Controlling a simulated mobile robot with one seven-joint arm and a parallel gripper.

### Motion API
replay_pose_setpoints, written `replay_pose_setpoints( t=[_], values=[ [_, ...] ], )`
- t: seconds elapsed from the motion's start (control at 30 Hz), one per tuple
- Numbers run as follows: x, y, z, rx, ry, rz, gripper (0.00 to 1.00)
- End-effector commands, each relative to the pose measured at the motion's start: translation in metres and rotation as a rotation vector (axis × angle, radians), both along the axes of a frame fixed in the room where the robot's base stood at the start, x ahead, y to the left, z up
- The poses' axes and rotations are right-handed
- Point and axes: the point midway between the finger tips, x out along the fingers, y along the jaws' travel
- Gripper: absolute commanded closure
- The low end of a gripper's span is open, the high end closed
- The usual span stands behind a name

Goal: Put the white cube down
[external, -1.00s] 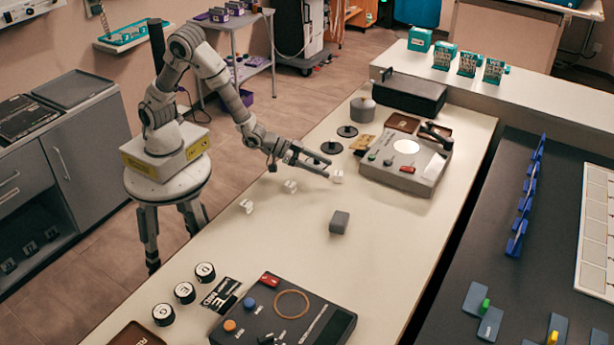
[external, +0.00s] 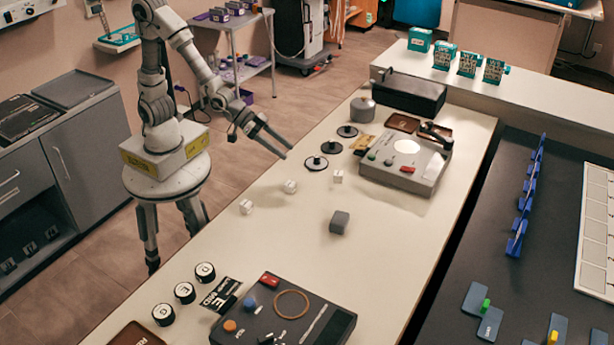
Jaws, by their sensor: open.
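Three small white cubes rest on the long pale table. One white cube (external: 337,176) is the farthest right, in front of the grey device. A second white cube (external: 290,187) lies left of it, and a third white cube (external: 246,207) is nearest the table's left edge. My gripper (external: 287,152) is open and empty. It is raised near the table's left edge, up and left of the rightmost cube, touching none of the cubes.
A grey block (external: 339,222) sits mid-table. Black discs (external: 316,163) lie in a row behind the cubes. A grey device (external: 404,163) stands at right, and a dark control box (external: 284,312) stands at the front. The pale table (external: 390,235) is clear right of the grey block.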

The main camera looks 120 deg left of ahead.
Motion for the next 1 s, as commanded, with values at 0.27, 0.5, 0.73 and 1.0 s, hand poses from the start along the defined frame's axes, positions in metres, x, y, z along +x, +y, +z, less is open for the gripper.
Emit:
replay_pose_setpoints(
  t=[0.27, 0.5, 0.73, 1.0],
  values=[
    [-0.076, -0.042, 0.054, -0.068, 0.168, -0.165, 0.34],
    [-0.166, -0.058, 0.082, -0.029, 0.332, -0.268, 0.34],
    [-0.233, -0.058, 0.09, 0.029, 0.456, -0.297, 0.34],
    [-0.251, -0.056, 0.089, 0.046, 0.495, -0.296, 0.34]
  ],
)
